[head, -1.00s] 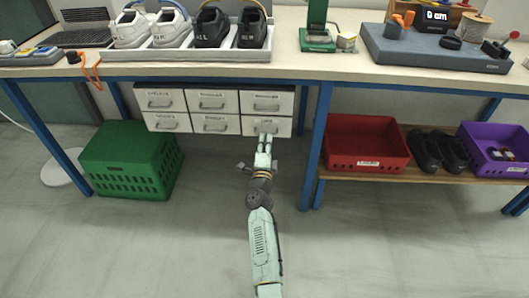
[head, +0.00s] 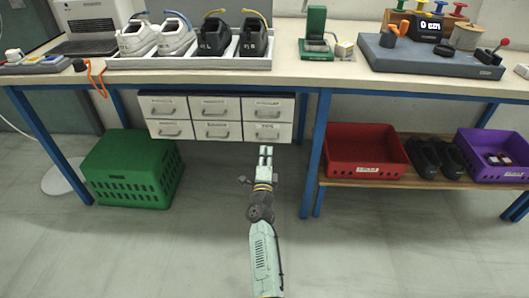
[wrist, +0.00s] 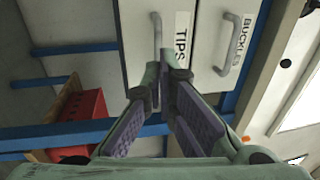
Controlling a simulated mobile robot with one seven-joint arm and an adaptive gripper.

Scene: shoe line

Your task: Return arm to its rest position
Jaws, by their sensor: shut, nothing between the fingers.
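My gripper (head: 265,150) is in front of the lower right part of the drawer unit (head: 216,117) under the bench. Its fingers are shut and hold nothing. All the drawers look closed in the head view. The gripper appears apart from the handles, though the exact gap is hard to tell.
The bench (head: 285,72) holds a shoe tray (head: 190,62) with white and black shoes. A green crate (head: 133,170) stands left on the floor. A red bin (head: 365,152), black shoes (head: 437,158) and a purple bin (head: 492,155) sit on the right shelf. A blue leg (head: 315,150) is right of my arm.

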